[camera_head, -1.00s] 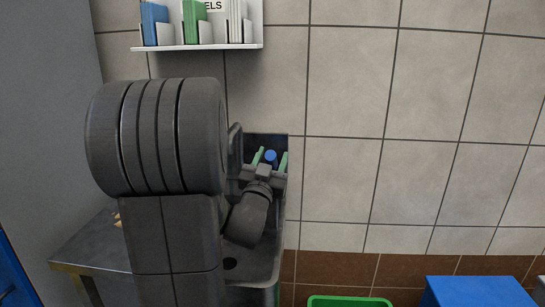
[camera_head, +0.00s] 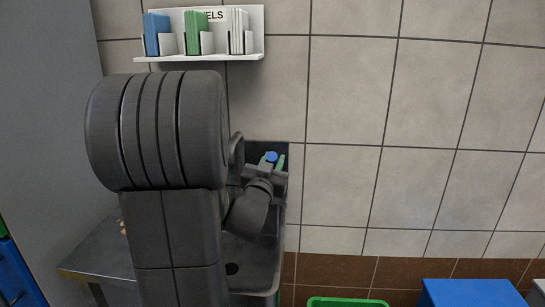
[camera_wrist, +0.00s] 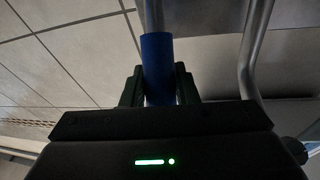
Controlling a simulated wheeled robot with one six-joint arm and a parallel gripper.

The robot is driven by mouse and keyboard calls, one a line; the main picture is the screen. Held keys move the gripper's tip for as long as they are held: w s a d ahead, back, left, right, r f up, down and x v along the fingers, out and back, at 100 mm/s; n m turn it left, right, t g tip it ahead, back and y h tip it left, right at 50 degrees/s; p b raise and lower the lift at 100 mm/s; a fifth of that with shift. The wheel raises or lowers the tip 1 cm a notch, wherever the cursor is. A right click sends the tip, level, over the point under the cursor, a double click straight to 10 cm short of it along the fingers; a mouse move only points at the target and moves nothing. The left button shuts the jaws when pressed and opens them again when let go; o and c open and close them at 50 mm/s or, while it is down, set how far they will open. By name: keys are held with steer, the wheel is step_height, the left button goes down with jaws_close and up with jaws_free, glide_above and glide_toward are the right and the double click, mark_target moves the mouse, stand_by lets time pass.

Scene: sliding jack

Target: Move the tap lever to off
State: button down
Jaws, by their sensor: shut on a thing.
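The tap lever shows as a blue grip (camera_head: 271,157) at the back of the sink, against a dark panel. In the wrist view it is a blue sleeve (camera_wrist: 157,50) on a grey metal rod. My gripper (camera_wrist: 158,75) has one dark finger on each side of the blue sleeve and is shut on it. The lower part of the sleeve is hidden behind my gripper's body.
A bent grey pipe (camera_wrist: 253,50) rises right of my gripper in the wrist view. The sink (camera_head: 255,262) is below. A green bin (camera_head: 348,302) and blue box (camera_head: 470,292) stand right.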

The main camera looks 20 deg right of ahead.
steer(key=shift+w+d+r+g+y+p, duration=0.2)
steer(key=shift+w+r+g+y+p, duration=0.25)
steer(key=shift+p, duration=0.9)
steer(key=shift+w+d+r+g+y+p, duration=0.25)
steer(key=shift+w+r+g+p, duration=0.25)
steer(key=shift+p, duration=0.85)
steer(key=p, duration=0.2)
steer(key=w+g+y+p, duration=0.1)
steer(key=p, duration=0.2)
steer(key=shift+d+r+n, duration=0.3)
steer(key=shift+r, duration=0.1)
steer(key=g+p, duration=0.1)
steer(key=p, duration=0.2)
steer(key=w+y+p, duration=0.1)
steer(key=p, duration=0.2)
steer(key=shift+w+d+r+g+p, duration=0.1)
steer(key=shift+w+d+g+p, duration=0.15)
steer(key=shift+d+g+p, duration=0.15)
steer(key=shift+w+f+g+p, duration=0.2)
steer(key=shift+w+g+p, duration=0.05)
steer(key=shift+p, duration=0.95)
steer(key=shift+w+d+y, duration=0.1)
steer(key=shift+y, duration=0.2)
steer(key=shift+f, duration=0.1)
steer(key=c, duration=1.1)
jaws_free()
